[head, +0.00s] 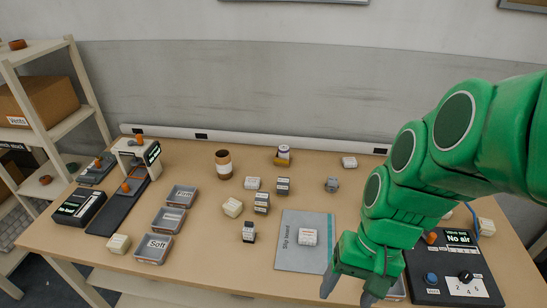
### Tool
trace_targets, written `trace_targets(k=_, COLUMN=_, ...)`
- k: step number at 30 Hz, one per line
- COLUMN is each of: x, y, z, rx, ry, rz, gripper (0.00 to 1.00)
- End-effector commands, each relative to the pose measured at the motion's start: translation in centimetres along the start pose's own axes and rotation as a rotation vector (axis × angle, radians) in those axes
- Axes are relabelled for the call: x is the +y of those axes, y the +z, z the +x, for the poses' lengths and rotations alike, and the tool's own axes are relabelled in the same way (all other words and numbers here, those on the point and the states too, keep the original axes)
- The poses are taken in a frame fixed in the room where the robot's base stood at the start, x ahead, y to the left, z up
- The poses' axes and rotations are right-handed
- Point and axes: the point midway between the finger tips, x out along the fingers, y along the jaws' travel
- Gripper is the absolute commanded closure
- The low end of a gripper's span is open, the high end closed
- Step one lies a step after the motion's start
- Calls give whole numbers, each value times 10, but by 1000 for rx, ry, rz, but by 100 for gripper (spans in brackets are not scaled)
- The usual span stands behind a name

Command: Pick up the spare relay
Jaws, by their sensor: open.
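My green gripper (348,291) is in the head view, low at the table's front edge, right of the grey slip board. Its fingers point down and stand apart, with nothing seen between them. No label reading "spare relay" is legible, so I cannot tell which small part it is. A small grey block (331,184) stands alone behind the slip board, well away from my gripper. A small dark-and-white block (248,232) stands left of the board. My arm hides part of the table's right side.
Several white and grey blocks lie mid-table. Labelled trays (152,249), a brown jar (223,164) and a black machine (122,205) stand left. A "No air" control box (470,290) stands right of my gripper.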

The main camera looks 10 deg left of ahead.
Motion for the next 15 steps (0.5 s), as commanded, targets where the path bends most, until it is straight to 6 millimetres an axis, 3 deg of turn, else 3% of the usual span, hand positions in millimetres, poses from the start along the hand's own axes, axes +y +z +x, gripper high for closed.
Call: trace_targets(k=15, x=-90, y=-67, z=30, rx=-145, ry=-326, rz=152, gripper=32)
